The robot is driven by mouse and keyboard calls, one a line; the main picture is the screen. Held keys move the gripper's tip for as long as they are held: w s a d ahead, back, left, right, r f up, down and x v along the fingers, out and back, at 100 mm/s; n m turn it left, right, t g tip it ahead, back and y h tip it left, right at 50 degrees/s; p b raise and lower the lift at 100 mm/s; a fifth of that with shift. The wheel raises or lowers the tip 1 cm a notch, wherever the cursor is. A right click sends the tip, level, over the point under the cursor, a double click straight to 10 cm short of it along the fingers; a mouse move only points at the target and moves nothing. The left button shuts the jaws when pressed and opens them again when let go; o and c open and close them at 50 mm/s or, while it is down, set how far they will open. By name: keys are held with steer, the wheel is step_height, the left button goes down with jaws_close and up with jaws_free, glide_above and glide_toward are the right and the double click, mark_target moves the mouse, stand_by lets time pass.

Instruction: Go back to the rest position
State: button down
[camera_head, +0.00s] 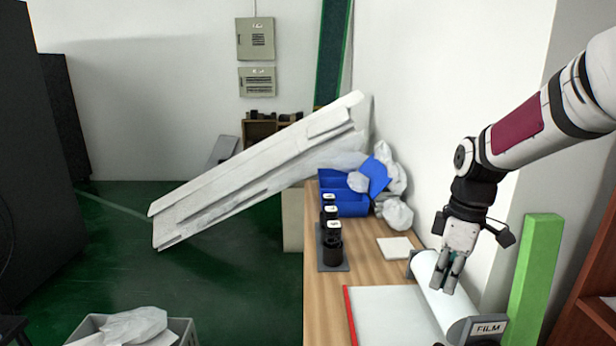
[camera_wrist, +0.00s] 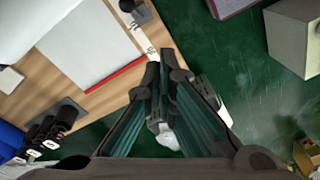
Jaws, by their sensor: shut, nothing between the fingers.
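My gripper (camera_head: 447,275) hangs from my arm at the right of the head view, pointing down, in front of the film roll. Its fingers are together with nothing between them. In the wrist view my gripper (camera_wrist: 158,95) also shows shut and empty, with the fingertips seen against the table edge and the green floor. No object touches the fingers as far as I can see.
A wooden table (camera_head: 318,300) bears a film roll (camera_head: 433,285), a white sheet with a red strip (camera_head: 390,312), several dark bottles (camera_head: 332,242) on a grey tray and a blue bin (camera_head: 345,204). A green post (camera_head: 535,280) stands at right. Green floor lies open at left.

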steer(key=s+a+r+m+t, duration=0.1)
steer(key=s+a+r+m, duration=0.1)
steer(key=s, duration=0.5)
steer(key=s+a+r+m+t, duration=0.2)
steer(key=s+r+m, duration=0.2)
steer(key=s+m, duration=0.2)
steer(key=s+a+r+m+t+h, duration=0.1)
steer(key=s+a+r+m+t, duration=0.1)
steer(key=s, duration=0.7)
steer(key=shift+s+a+r+m, duration=0.35)
steer(key=shift+a+r+m, duration=0.15)
steer(key=shift+r+m, duration=0.45)
